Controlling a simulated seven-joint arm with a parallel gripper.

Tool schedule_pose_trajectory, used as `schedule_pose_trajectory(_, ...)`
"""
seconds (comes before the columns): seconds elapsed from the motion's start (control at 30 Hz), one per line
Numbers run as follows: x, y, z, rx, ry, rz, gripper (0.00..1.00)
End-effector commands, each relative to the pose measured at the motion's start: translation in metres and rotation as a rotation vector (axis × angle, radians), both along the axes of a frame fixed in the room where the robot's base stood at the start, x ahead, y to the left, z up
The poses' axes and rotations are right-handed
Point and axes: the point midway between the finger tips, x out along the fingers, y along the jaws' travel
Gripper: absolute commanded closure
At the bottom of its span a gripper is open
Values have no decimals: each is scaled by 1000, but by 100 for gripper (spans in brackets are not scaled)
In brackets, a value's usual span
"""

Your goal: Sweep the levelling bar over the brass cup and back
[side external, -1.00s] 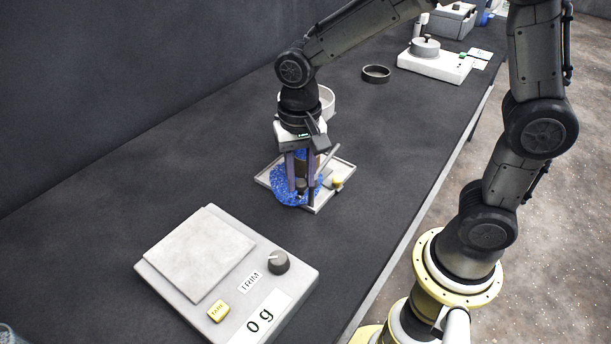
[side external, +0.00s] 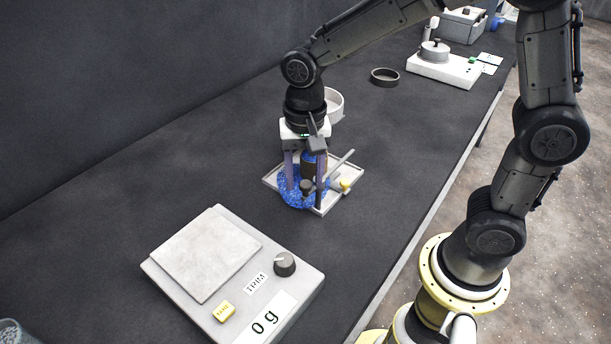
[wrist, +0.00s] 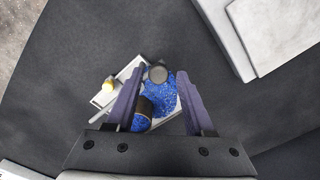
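My gripper (side external: 305,194) points down over a pale tray (wrist: 104,99), its fingers on both sides of a dark round knob (wrist: 158,73). In the wrist view, gaps show beside the knob, so the gripper (wrist: 160,72) looks open. The cup (side external: 313,168) stands upright behind the fingers, partly hidden; it looks dark brown. Blue granules fill its top in the wrist view (wrist: 142,124) and lie heaped around the knob. The pale levelling bar (side external: 342,161) slants across the tray; its near end is hidden by the gripper, so I cannot tell how it meets the knob.
A scale (side external: 212,254) reading 0 g stands in front. A white ring-shaped vessel (side external: 334,104) is behind my gripper, and a dark ring (side external: 384,77) lies farther back. The bench between is clear.

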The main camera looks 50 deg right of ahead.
Motion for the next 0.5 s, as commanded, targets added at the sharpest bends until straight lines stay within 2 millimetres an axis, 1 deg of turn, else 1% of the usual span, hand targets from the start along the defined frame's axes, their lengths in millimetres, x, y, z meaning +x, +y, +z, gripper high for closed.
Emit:
schedule_pose_trajectory(0.33,-1,0,-1,-1,6,2,38)
schedule_pose_trajectory(0.43,-1,0,6,-1,5,2,38)
schedule_pose_trajectory(0.5,0,0,15,-1,2,2,38)
